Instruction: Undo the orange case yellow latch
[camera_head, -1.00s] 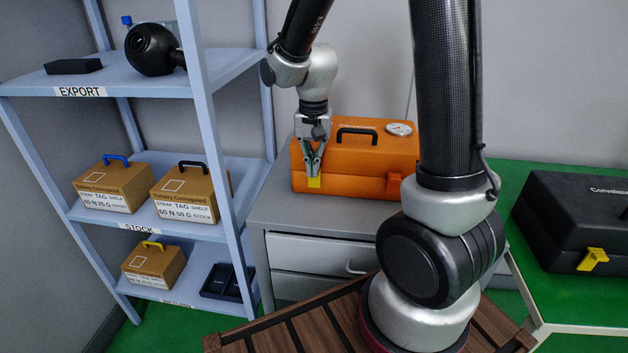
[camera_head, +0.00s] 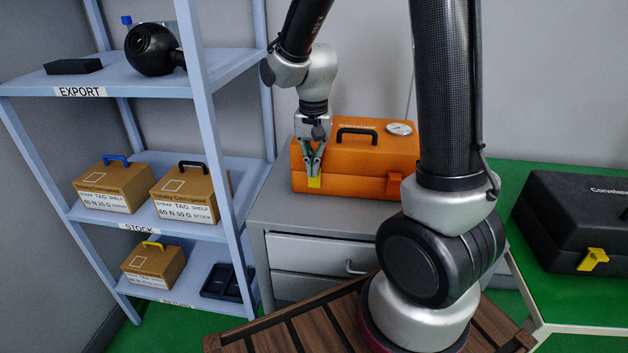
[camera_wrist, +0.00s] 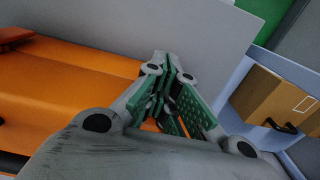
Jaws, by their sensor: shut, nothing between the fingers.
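The orange case (camera_head: 360,161) stands on the grey drawer cabinet, with its lid down and a black handle on top. Its yellow latch (camera_head: 314,183) is on the front face near the left end. My gripper (camera_head: 313,171) points down right at this latch, with its fingertips at the latch's upper part. The fingers are shut with nothing between them. In the wrist view the orange case (camera_wrist: 70,85) lies to the left of and under my gripper (camera_wrist: 168,112). The latch is hidden there, so I cannot tell whether the fingers touch it.
The grey drawer cabinet (camera_head: 290,213) has free room in front of the case. A blue-grey shelf (camera_head: 212,140) with boxes stands close on the left. A black case (camera_head: 580,222) with a yellow latch sits on the green table at right. An orange latch (camera_head: 394,185) is at the orange case's right.

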